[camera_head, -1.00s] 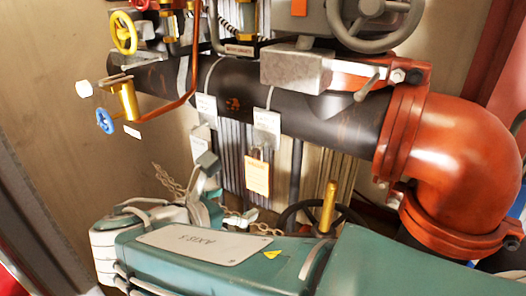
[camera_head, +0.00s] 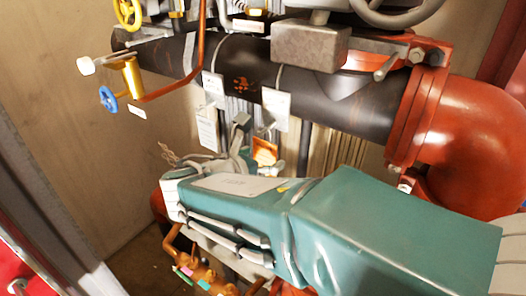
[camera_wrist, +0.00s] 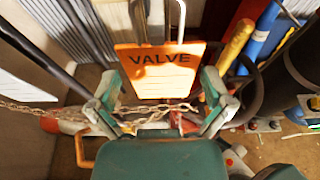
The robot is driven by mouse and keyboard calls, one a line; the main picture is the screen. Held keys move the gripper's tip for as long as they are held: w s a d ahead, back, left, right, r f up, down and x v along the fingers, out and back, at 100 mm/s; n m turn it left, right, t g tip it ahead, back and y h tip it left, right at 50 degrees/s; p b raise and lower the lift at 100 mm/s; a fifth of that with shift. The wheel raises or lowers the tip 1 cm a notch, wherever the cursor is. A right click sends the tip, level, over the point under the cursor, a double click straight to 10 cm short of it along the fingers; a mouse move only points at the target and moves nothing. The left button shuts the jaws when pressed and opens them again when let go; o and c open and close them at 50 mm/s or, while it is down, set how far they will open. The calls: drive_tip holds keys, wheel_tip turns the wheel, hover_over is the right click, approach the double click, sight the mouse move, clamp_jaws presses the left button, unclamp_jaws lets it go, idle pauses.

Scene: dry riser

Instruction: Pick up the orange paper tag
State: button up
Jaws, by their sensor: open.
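The orange paper tag (camera_head: 265,152) hangs below the dark pipe in the head view, partly hidden by my arm and gripper (camera_head: 246,133). In the wrist view the tag (camera_wrist: 158,72) is large, faces the camera and shows the word VALVE. It hangs by a metal shackle at its top. My gripper (camera_wrist: 160,84) is open, with one green-grey finger on each side of the tag's lower part. I cannot tell whether either finger touches it. A chain (camera_wrist: 150,113) crosses in front of the palm near the tag's lower edge.
White tags (camera_head: 276,106) hang from the dark pipe (camera_head: 345,98) near the orange tag. A red elbow (camera_head: 470,130) is at the right. In the wrist view, a yellow cylinder (camera_wrist: 236,45) and a dark round-edged object (camera_wrist: 300,75) stand right of the tag.

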drive_tip(key=shift+w+d+f, duration=0.1)
drive_tip(key=shift+w+d, duration=0.05)
drive_tip(key=shift+w, duration=0.05)
drive_tip(key=c, duration=0.6)
